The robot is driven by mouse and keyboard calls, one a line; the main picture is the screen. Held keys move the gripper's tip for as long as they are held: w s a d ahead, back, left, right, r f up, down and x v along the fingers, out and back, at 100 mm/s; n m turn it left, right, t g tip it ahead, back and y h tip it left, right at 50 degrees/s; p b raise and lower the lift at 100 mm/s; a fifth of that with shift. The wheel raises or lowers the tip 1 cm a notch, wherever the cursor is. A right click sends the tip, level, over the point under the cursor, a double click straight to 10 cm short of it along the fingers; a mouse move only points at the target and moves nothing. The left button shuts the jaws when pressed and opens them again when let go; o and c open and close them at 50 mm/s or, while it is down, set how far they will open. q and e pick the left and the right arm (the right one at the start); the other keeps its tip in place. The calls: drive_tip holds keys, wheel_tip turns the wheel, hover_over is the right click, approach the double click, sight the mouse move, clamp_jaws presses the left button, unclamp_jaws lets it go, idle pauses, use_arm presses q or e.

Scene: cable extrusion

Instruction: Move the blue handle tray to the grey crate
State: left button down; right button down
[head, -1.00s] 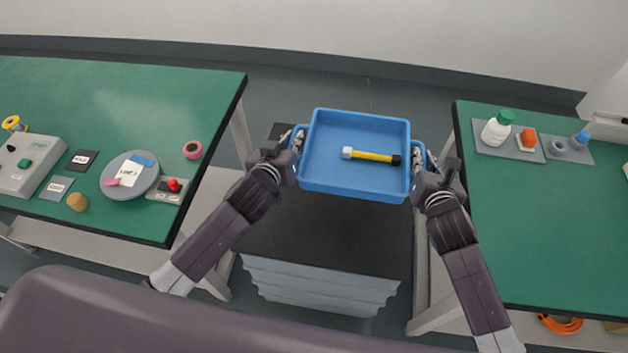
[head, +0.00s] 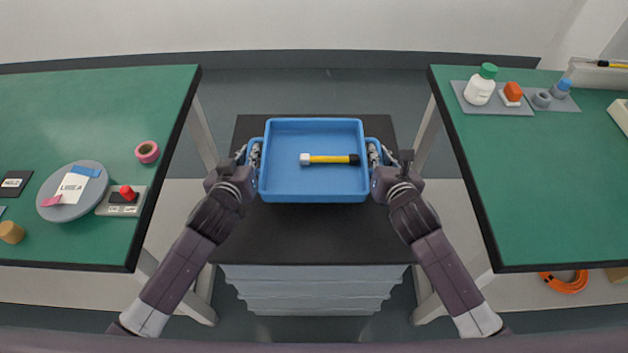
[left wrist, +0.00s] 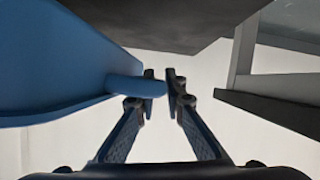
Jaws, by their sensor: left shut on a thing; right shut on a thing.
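The blue handle tray (head: 312,193) is held level between my two grippers, over a black-topped grey crate (head: 312,275). A yellow tool with a white end and a black end (head: 330,159) lies in the tray. My left gripper (head: 254,158) is shut on the tray's left handle. In the left wrist view its fingers (left wrist: 162,88) close around the blue handle (left wrist: 135,87). My right gripper (head: 374,157) is shut on the right handle. Whether the tray's underside touches the black top is hidden.
A green table (head: 90,110) stands at the left with a round grey plate (head: 60,208) and pink tape (head: 147,152). Another green table (head: 550,190) stands at the right with a white bottle (head: 480,88). The black top is clear around the tray.

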use_arm(q)
drive_tip(key=shift+a+r, duration=0.1)
use_arm(e)
drive_tip(key=shift+r, duration=0.15)
use_arm(q)
drive_tip(key=shift+f, duration=0.2)
use_arm(e)
drive_tip(key=shift+f, duration=0.2)
